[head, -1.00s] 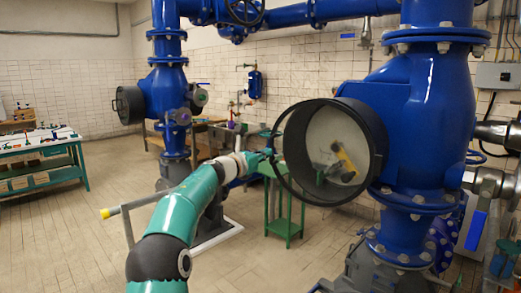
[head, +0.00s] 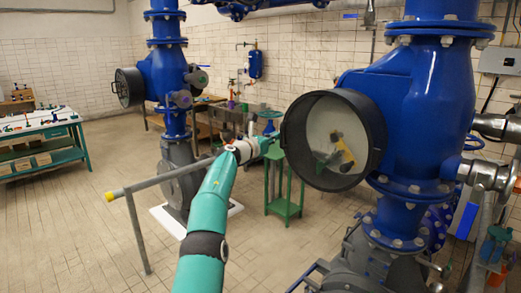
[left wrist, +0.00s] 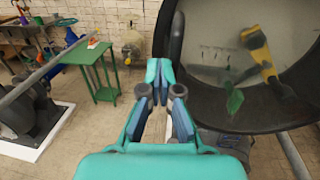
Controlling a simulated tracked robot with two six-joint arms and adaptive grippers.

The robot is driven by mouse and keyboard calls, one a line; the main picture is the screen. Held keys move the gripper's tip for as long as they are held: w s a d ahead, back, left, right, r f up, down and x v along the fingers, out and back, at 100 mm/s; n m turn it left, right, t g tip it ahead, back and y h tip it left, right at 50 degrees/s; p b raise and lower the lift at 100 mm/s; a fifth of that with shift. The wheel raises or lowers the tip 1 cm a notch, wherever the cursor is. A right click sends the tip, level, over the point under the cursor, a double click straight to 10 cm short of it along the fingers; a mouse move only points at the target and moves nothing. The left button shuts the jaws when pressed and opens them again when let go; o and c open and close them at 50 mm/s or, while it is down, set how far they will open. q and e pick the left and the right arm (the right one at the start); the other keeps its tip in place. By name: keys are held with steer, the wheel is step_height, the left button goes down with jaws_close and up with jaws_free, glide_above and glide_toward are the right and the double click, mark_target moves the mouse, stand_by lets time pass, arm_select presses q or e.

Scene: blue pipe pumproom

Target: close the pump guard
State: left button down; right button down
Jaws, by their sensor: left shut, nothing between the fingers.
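The pump guard (head: 284,142) is a dark round rim at the mouth of the black drum-shaped housing (head: 374,135) on the right blue pump. In the head view it looks flush with the housing, with no clear gap. A pale face and a yellow-handled object (head: 343,149) show within the ring, also in the left wrist view (left wrist: 258,52). My left gripper (head: 274,139) is beside the guard's left edge; contact cannot be told. In the left wrist view its fingers (left wrist: 160,75) are together and empty, left of the dark rim (left wrist: 174,45). My right gripper is not in view.
A green stand (head: 284,207) is behind and below my left gripper. A grey rail with a yellow end (head: 150,184) runs left of my arm. A second blue pump (head: 160,85) stands at the left.

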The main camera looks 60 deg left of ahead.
arm_select(q)
steer(key=shift+w+d+f, duration=0.15)
steer(key=shift+d+f, duration=0.1)
steer(key=shift+f, duration=0.1)
